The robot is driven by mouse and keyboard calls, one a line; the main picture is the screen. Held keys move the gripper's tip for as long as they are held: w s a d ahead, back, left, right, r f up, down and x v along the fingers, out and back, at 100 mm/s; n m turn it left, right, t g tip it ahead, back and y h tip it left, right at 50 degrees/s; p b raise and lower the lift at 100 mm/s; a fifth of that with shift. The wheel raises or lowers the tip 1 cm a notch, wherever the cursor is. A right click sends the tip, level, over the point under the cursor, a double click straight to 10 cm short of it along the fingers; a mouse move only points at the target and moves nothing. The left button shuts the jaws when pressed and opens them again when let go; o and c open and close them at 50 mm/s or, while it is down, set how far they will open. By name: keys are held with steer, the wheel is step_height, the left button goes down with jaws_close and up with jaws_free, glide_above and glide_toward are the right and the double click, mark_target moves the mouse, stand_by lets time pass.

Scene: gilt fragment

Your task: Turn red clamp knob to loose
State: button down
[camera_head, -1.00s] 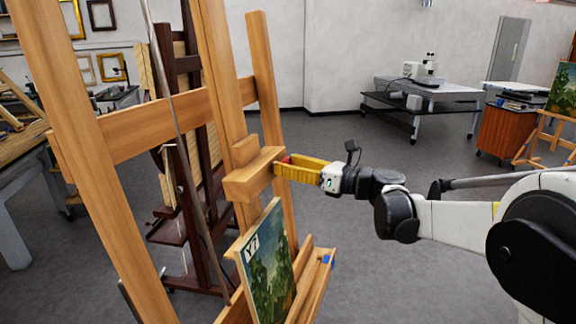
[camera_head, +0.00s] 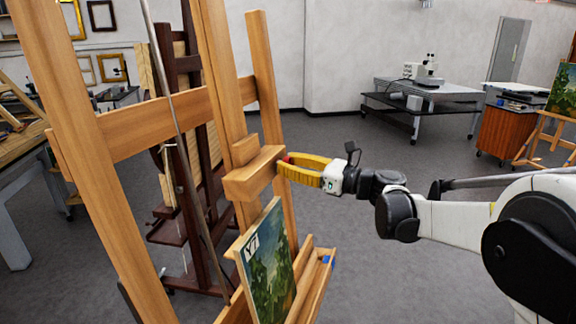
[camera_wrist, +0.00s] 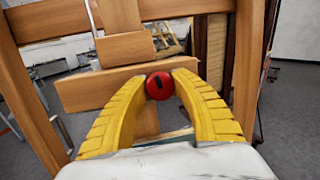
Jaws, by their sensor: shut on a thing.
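The red clamp knob (camera_wrist: 160,86) is round with a dark, near-upright mark on its face, and sits in front of the easel's wooden clamp block (camera_wrist: 85,86) in the wrist view. In the head view only a bit of the red knob (camera_head: 287,158) shows at the right end of the clamp block (camera_head: 254,174). My gripper (camera_head: 283,165) has yellow fingers shut on the knob, one on each side of it. In the wrist view my gripper (camera_wrist: 160,84) has its fingertips against the knob's left and right edges.
A painting (camera_head: 265,262) marked Y7 rests on the easel's lower ledge below my gripper. The wooden easel (camera_head: 75,150) fills the left, with a dark easel (camera_head: 190,230) behind it.

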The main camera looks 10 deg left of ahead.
steer(key=n+g+y, duration=0.1)
steer(key=n, duration=0.4)
steer(key=shift+b, duration=0.3)
steer(key=n, duration=0.3)
steer(key=n+g, duration=0.1)
steer(key=n, duration=0.1)
steer(key=shift+n+g, duration=0.3)
steer(key=shift+n, duration=0.1)
steer(key=n+g, duration=0.1)
steer(key=n, duration=0.4)
steer(key=shift+g, duration=0.4)
steer(key=n+p, duration=0.1)
steer(key=n, duration=0.3)
steer(key=shift+n+g, duration=0.3)
steer(key=shift+g, duration=0.1)
steer(key=n+h+p, duration=0.1)
steer(key=n, duration=0.3)
steer(key=shift+n+g, duration=0.4)
steer(key=n+h, duration=0.1)
steer(key=n, duration=0.2)
steer(key=shift+n+p, duration=0.4)
steer(key=n+p, duration=0.1)
steer(key=n, duration=0.3)
steer(key=shift+h, duration=0.4)
steer(key=shift+n+t+h, duration=0.3)
steer(key=shift+n+h, duration=0.1)
steer(key=shift+n, duration=1.3)
